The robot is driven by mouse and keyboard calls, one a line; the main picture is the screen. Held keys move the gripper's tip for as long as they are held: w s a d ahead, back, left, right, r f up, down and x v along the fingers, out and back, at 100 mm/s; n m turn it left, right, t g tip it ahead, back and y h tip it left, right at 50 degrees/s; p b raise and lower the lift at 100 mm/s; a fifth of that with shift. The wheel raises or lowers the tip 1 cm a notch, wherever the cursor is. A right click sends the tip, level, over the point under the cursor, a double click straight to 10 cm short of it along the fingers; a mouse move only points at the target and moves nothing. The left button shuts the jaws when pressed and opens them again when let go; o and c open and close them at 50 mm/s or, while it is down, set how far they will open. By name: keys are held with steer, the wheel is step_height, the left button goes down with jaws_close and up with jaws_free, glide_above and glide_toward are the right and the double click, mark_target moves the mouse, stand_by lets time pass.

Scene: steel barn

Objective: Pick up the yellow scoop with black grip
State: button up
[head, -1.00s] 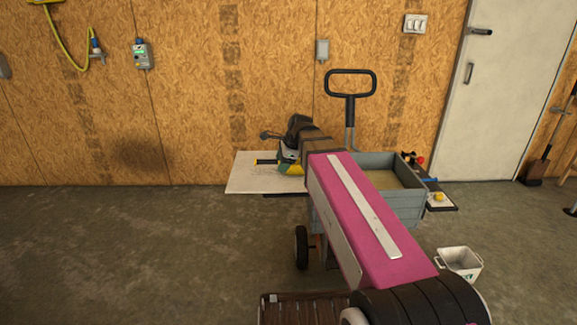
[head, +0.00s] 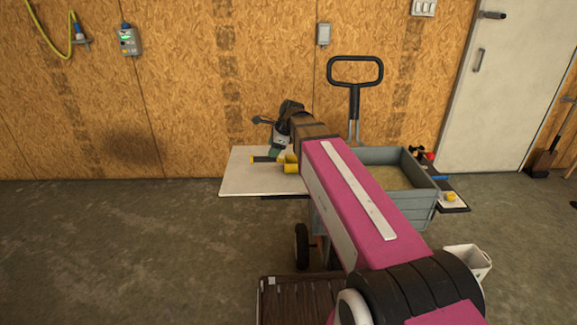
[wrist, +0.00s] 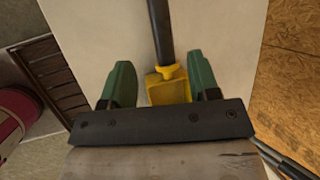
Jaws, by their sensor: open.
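The yellow scoop (wrist: 168,88) lies on a pale board, with its black grip (wrist: 160,30) pointing away toward the top of the wrist view. In the head view the scoop (head: 291,166) shows near the right part of the board, partly hidden by my arm. My gripper (wrist: 160,66) is open, with one green finger on each side of the scoop's yellow part. Gaps show between the fingers and the scoop. The gripper also shows in the head view (head: 277,148), above the board. I cannot tell its exact height over the scoop.
The pale board (head: 240,181) juts out left of a grey cart (head: 408,212) with a black handle (head: 355,71). A dark shelf with small items (head: 451,197) sits on the cart's right. A white bucket (head: 470,262) stands on the floor. The floor at left is clear.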

mark_target(269, 159)
steer(key=shift+d+x, duration=0.2)
steer(key=shift+x, duration=3.5)
steer(key=shift+w, duration=0.15)
steer(key=c, duration=0.9)
